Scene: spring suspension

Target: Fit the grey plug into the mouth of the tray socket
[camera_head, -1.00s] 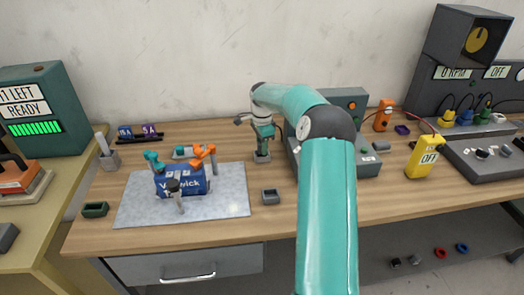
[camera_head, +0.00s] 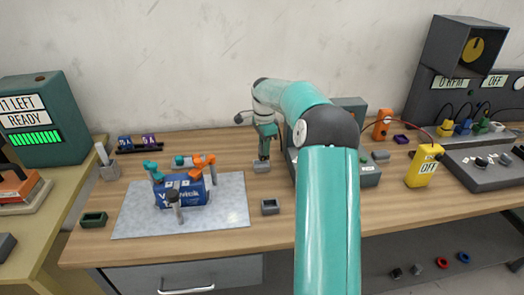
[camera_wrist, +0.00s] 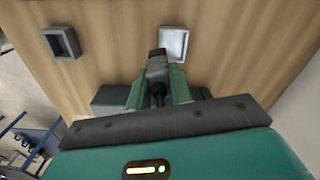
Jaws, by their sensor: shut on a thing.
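My gripper (camera_wrist: 155,88) is shut on the grey plug (camera_wrist: 157,66), whose dark end points away from the wrist. The wrist view shows a pale-lined tray (camera_wrist: 174,44), taken to be the tray socket, just right of the plug's tip. The plug's tip overlaps that tray's left edge in the picture. I cannot tell whether they touch. In the head view, the plug is too small to make out clearly.
A second grey tray (camera_head: 270,206) stands right of the mat (camera_head: 135,215); it is dark in the wrist view (camera_wrist: 62,42). A blue block (camera_head: 182,191) lies among clamps on the mat. A green-grey box (camera_head: 350,112) stands close right of my gripper, partly behind my arm.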

